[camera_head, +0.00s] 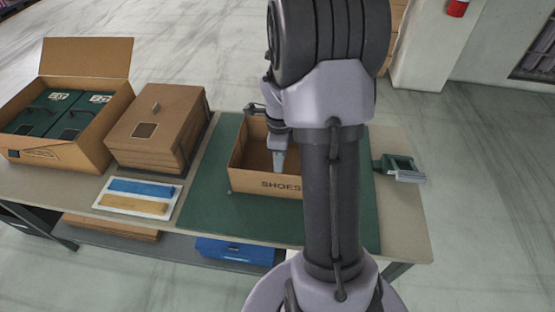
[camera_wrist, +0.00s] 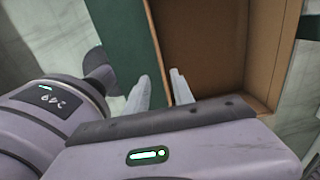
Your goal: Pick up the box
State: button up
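An open, empty brown cardboard box (camera_head: 251,184) marked "SHOES" stands on a green mat (camera_head: 213,165). My arm hides its right part in the head view. My gripper (camera_head: 279,166) points down at the box's near wall. In the wrist view, my gripper (camera_wrist: 161,82) is open, its two fingers apart. One wall of the box (camera_wrist: 168,45) runs toward the gap between them. The left finger is on the mat side and the right finger is over the box's inside. I cannot tell whether either finger touches the wall.
Left of the mat are a closed brown box (camera_head: 182,103), an open carton (camera_head: 91,158) holding green boxes, and a white sheet (camera_head: 103,199) with blue and tan strips. A green tape dispenser-like tool (camera_head: 396,165) lies at the table's right. A blue case (camera_head: 235,250) sits on the lower shelf.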

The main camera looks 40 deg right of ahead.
notch_tip(320, 180, down, 6)
jog(key=shift+w+r+b, duration=0.1)
jog(key=shift+r+b, duration=0.05)
jog(key=shift+b, duration=0.65)
jog(key=f+b, duration=0.2)
jog(key=f, duration=0.1)
jog(key=f+b, duration=0.1)
jog(key=f, duration=0.1)
jog(key=shift+s+d+f, duration=0.25)
jog(key=shift+d, duration=0.05)
jog(key=shift+r, duration=0.15)
jog(key=shift+c, duration=0.7)
grip_shut()
